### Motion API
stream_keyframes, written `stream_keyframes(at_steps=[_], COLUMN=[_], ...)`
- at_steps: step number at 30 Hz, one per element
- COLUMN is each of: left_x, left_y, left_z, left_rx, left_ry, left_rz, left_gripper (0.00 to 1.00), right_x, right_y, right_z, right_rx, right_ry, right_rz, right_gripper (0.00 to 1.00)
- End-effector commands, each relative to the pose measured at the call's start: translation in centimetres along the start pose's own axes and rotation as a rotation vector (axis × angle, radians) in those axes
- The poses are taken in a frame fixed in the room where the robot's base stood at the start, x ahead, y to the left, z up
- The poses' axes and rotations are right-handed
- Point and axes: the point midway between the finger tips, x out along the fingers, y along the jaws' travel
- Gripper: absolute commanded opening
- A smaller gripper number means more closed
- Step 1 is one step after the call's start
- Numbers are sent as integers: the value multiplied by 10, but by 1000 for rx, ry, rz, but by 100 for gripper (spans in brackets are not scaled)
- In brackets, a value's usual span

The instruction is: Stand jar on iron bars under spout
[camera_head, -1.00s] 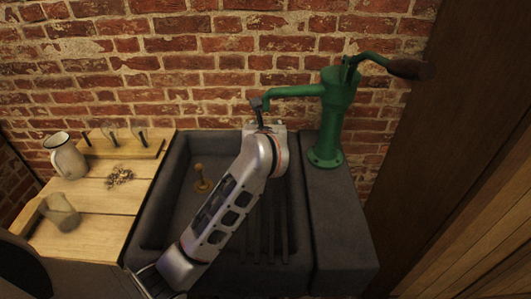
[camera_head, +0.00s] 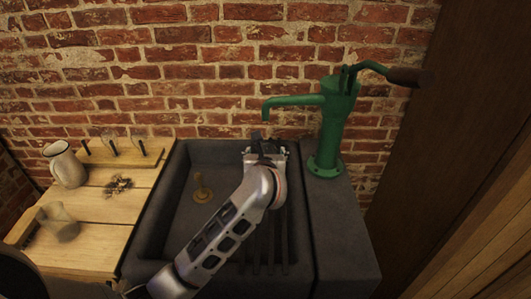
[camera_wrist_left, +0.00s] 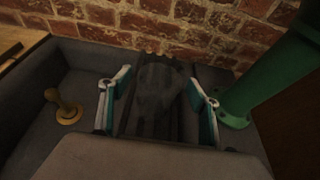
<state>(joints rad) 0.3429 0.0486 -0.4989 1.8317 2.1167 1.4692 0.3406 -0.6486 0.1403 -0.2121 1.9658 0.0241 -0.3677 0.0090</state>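My left gripper (camera_head: 264,145) is low over the back of the dark sink, below the tip of the green spout (camera_head: 292,100). In the left wrist view its two teal-padded fingers (camera_wrist_left: 158,98) are wide apart. A faint, see-through jar-like shape (camera_wrist_left: 155,85) shows between them, with a gap on both sides. It seems to stand over the dark iron bars (camera_head: 270,240), but its base is hard to make out. My gripper and wrist hide most of that spot in the head view. My right gripper is not in view.
A green pump (camera_head: 332,125) stands on the ledge right of the sink. A brass plug (camera_head: 202,190) stands in the left of the sink (camera_head: 155,215). The wooden board at left holds a white jug (camera_head: 66,165), a pegged rack (camera_head: 120,157) and a glass jar (camera_head: 58,222). A brick wall is close behind.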

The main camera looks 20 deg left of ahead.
Motion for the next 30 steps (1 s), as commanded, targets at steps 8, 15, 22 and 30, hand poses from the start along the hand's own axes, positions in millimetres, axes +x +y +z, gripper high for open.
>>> stream_keyframes(at_steps=[8,15,22,30], left_x=[0,-18,-66,-109], left_y=[0,-1,-1,-1], left_z=[1,2,2,2], left_rx=[0,-3,-4,-2], left_ry=[-1,0,1,0], left_rz=[0,-3,-4,-2], left_gripper=[62,62,62,62], right_x=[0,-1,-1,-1], right_y=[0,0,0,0], right_z=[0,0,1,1], right_rx=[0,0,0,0], right_ry=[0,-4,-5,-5], right_rz=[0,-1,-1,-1], right_gripper=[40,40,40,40])
